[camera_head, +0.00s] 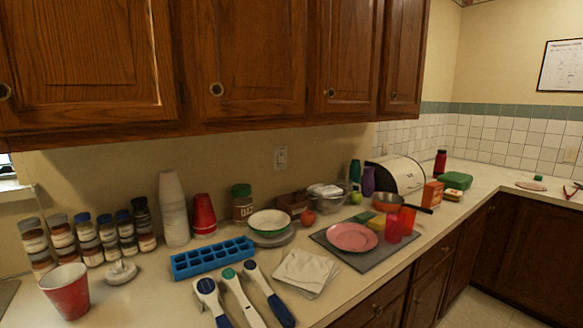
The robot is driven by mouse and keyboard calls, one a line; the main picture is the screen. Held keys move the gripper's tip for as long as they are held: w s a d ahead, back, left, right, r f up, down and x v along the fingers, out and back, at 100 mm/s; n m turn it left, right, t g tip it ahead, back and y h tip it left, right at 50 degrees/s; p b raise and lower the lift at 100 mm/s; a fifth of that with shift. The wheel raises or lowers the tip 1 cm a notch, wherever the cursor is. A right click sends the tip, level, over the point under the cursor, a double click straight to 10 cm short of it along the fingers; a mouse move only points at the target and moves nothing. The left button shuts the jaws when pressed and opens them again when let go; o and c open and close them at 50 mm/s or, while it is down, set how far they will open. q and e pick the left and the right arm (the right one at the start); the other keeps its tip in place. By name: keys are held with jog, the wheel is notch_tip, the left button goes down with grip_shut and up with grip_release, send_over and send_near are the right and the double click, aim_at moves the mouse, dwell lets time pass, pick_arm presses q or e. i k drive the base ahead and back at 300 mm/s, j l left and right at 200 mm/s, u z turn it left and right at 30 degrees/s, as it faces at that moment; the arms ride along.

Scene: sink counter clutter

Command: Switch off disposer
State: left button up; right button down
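A small white wall plate (280,157) is on the beige wall under the upper cabinets, near the middle of the view. It has dark marks on its face. It is too small to tell whether it is a switch or an outlet, or which way any toggle points. No disposer can be made out. Neither of my grippers is in view.
The counter is crowded: spice jars (89,240), a red cup (67,291), stacked white cups (173,208), a blue ice tray (212,258), several white-and-blue handled tools (238,297) and a grey mat (341,259). Upper cabinets (250,60) overhang it. Floor (490,308) is clear at lower right.

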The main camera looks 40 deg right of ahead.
aim_at(281, 155)
jog(key=k+l, duration=0.1)
jog(key=l, duration=0.35)
jog(key=l+u, duration=0.1)
jog(key=l, duration=0.35)
jog(key=k+l, duration=0.15)
jog(key=l, duration=0.3)
jog(key=k+l, duration=0.1)
jog(key=l, duration=0.35)
jog(key=k+l+u, duration=0.1)
jog(key=l, duration=0.4)
